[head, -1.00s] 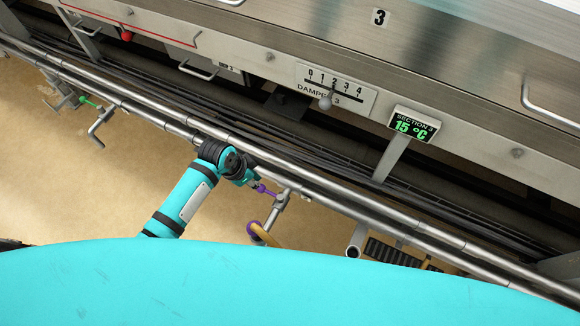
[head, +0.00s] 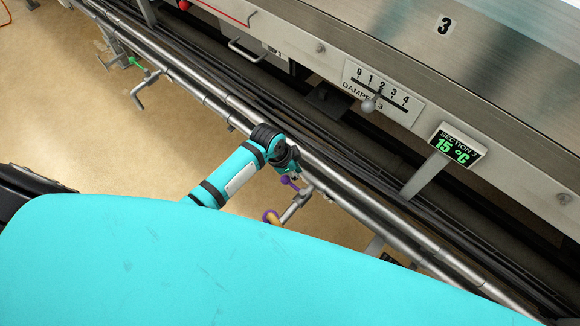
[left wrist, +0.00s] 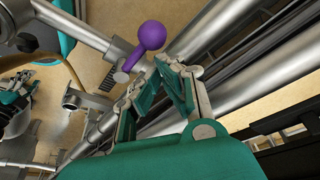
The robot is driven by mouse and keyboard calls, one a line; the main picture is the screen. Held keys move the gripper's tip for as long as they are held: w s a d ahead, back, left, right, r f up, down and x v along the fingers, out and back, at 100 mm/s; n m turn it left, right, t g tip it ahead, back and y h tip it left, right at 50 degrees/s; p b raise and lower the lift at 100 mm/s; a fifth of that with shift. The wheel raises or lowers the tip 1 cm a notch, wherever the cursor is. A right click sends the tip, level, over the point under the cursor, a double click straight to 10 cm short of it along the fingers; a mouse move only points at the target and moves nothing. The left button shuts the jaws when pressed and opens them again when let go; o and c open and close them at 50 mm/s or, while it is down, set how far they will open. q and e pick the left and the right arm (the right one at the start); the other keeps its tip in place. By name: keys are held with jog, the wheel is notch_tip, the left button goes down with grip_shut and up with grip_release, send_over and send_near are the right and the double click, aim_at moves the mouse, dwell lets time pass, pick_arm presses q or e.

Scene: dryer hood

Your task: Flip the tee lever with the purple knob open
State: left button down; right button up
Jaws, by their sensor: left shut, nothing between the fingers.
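The tee lever with the purple knob (head: 286,180) sits on a silver tee (head: 296,205) below the long rails. In the left wrist view, the round purple knob (left wrist: 152,36) and its purple stem are close, with the stem running down-left to the metal fitting. My left gripper (head: 294,174) is right at the lever in the head view. In the left wrist view, its teal fingers (left wrist: 172,66) are shut and empty, with their tips just below the knob. I cannot tell whether they touch it.
Long metal rails (head: 345,188) run diagonally beside the lever. A tan hose with a purple ring (head: 270,216) hangs below the tee. A green-knobbed lever (head: 136,62) is farther left. The damper panel (head: 382,93) and section display (head: 460,146) are up right.

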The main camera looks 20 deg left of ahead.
pick_arm(q)
jog(key=shift+x, duration=1.6)
